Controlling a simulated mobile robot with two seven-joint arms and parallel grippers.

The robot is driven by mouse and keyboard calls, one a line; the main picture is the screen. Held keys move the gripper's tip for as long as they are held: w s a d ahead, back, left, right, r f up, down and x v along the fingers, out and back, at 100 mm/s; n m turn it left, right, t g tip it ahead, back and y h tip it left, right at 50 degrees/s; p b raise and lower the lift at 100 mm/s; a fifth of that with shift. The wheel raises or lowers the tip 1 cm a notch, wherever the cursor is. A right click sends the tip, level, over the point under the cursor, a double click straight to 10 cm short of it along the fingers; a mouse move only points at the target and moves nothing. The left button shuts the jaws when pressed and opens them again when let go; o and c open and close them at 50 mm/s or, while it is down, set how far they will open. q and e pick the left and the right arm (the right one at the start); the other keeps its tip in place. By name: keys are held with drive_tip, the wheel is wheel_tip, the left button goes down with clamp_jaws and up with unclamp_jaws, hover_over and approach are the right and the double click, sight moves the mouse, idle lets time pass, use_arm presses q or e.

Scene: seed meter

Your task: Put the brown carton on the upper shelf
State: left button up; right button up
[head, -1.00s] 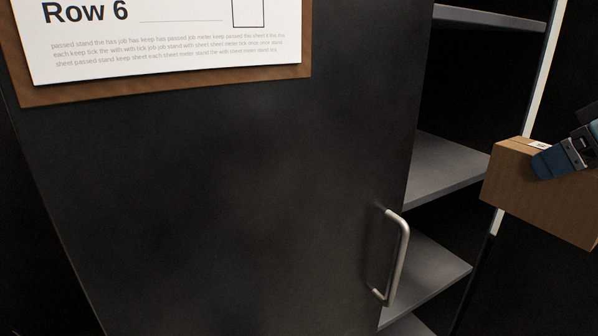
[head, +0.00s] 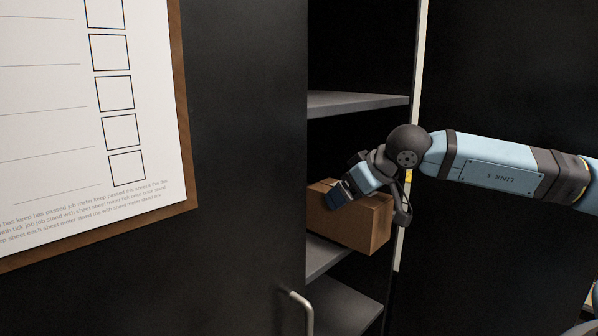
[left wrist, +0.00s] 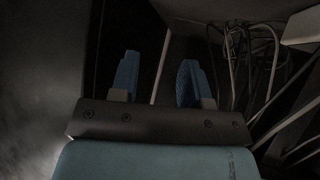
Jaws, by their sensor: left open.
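The brown carton (head: 364,223) is in the head view, held up at the cabinet opening, below the upper shelf (head: 355,103) and above a lower shelf board. It looks slightly tilted. My right gripper (head: 338,197) comes in from the right and is shut on the carton near its top; its far finger is hidden. I cannot tell how deep the carton is inside the opening. My left gripper (left wrist: 158,80) shows only in the left wrist view, with its two blue fingers apart and nothing between them.
A black door panel (head: 245,150) with a metal handle (head: 300,312) and a clipboard sheet (head: 75,130) stands left of the opening. A pale upright edge (head: 418,60) bounds it on the right. Lower shelf boards (head: 345,305) look bare. Loose cables (left wrist: 250,55) hang in the left wrist view.

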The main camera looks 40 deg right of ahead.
drive_tip(key=w+p, duration=0.1)
drive_tip(key=w, duration=0.3)
drive_tip(key=w+f+p, duration=0.1)
drive_tip(key=w, duration=0.4)
drive_tip(key=w+a+p, duration=0.1)
drive_tip(key=w, duration=0.4)
drive_tip(key=shift+w+a+f+p, duration=0.1)
drive_tip(key=shift+w+f+p, duration=0.05)
drive_tip(key=shift+f+p, duration=0.2)
drive_tip(key=shift+s, duration=0.2)
drive_tip(key=o, duration=1.1)
use_arm(q)
drive_tip(key=r, duration=0.3)
drive_tip(key=shift+s+a, duration=0.15)
drive_tip(key=shift+a, duration=0.25)
drive_tip(key=shift+r, duration=0.1)
use_arm(e)
drive_tip(key=shift+r, duration=0.1)
